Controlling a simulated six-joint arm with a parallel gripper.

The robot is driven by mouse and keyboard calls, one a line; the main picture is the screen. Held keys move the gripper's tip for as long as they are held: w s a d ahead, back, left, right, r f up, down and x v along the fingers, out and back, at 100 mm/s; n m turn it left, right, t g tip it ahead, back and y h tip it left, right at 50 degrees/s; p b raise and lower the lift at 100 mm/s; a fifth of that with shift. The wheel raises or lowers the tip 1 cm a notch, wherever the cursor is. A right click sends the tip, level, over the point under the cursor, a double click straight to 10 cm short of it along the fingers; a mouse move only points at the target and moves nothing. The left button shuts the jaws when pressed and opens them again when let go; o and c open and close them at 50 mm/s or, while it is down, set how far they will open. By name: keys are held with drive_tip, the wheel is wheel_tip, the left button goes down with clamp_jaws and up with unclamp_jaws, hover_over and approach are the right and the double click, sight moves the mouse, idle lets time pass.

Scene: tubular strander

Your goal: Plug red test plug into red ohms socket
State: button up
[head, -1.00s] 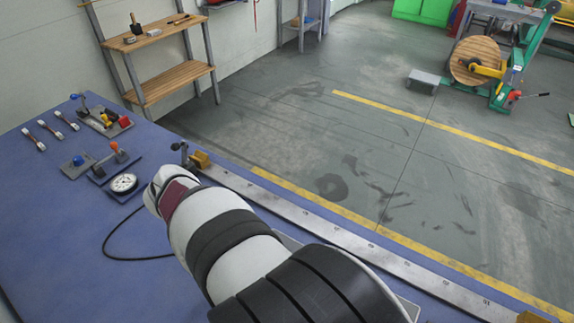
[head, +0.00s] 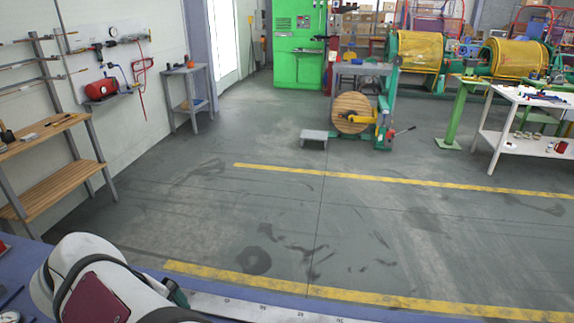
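I cannot make out the red test plug or the red ohms socket in the head view. A small red piece (head: 3,246) shows at the far left edge, cut off by the frame, and I cannot tell what it is. My own white arm with a dark red panel fills the lower left corner. My gripper is not in view, so what it holds is hidden.
A strip of the blue bench (head: 35,262) shows at the bottom left, with a metal ruler (head: 250,310) along its edge. A wooden shelf rack (head: 62,184) stands beyond it at left. The grey floor (head: 330,225) is largely open.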

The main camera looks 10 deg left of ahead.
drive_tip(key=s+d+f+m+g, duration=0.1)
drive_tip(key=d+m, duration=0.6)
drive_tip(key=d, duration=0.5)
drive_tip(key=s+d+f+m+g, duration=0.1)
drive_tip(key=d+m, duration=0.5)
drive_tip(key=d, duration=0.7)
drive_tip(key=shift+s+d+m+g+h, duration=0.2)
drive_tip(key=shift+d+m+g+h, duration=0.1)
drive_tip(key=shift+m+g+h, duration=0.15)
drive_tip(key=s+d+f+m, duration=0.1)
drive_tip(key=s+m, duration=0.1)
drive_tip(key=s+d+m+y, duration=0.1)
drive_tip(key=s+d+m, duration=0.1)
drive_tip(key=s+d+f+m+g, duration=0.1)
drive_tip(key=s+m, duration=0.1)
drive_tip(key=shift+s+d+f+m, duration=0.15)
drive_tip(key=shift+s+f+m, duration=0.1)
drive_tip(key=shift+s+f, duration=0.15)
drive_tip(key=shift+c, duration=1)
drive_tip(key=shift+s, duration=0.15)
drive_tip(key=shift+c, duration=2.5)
